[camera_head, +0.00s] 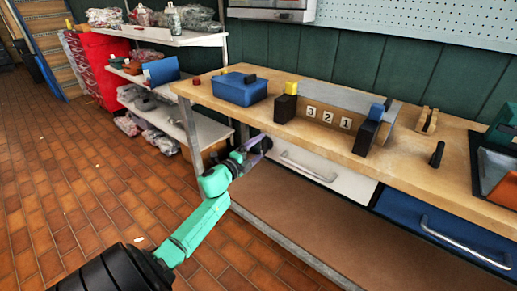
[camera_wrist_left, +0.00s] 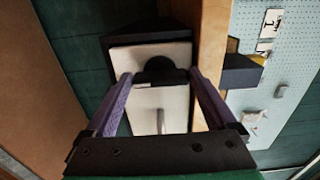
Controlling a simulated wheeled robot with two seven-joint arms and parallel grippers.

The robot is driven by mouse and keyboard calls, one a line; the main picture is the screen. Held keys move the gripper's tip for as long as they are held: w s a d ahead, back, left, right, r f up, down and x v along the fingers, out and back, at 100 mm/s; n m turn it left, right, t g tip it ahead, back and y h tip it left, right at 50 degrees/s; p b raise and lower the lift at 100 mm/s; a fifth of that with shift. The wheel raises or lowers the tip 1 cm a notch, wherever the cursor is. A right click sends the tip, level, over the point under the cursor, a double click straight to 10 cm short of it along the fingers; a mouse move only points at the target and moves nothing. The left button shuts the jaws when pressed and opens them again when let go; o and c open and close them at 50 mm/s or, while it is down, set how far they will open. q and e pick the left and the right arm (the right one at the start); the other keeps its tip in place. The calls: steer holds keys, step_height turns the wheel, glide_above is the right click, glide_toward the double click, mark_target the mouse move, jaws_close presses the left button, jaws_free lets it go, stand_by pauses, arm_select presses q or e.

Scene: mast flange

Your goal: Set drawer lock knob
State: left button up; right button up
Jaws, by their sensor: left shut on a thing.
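The white drawer (camera_head: 345,184) is set under the wooden workbench and looks closed. A dark lock knob (camera_wrist_left: 160,69) sits on its white front in the left wrist view. My left gripper (camera_head: 260,145) reaches the left end of this drawer front. In the left wrist view its purple fingers (camera_wrist_left: 160,75) stand on either side of the knob, shut on it. The knob's marking and exact turn cannot be made out. The drawer's bar handle (camera_head: 307,166) is to the right of the gripper. My right gripper is not in view.
The workbench top (camera_head: 400,160) holds a blue box (camera_head: 239,90), a board with number tiles (camera_head: 328,116) and dark blocks. A blue drawer (camera_head: 440,229) is to the right. A lower shelf (camera_head: 300,225) lies below.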

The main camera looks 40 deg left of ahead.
arm_select(q)
steer(key=o, duration=1.1)
steer(key=shift+c, duration=0.2)
steer(key=s, duration=1.4)
steer(key=shift+s+p, duration=0.3)
steer(key=shift+p, duration=0.15)
steer(key=shift+d, duration=0.1)
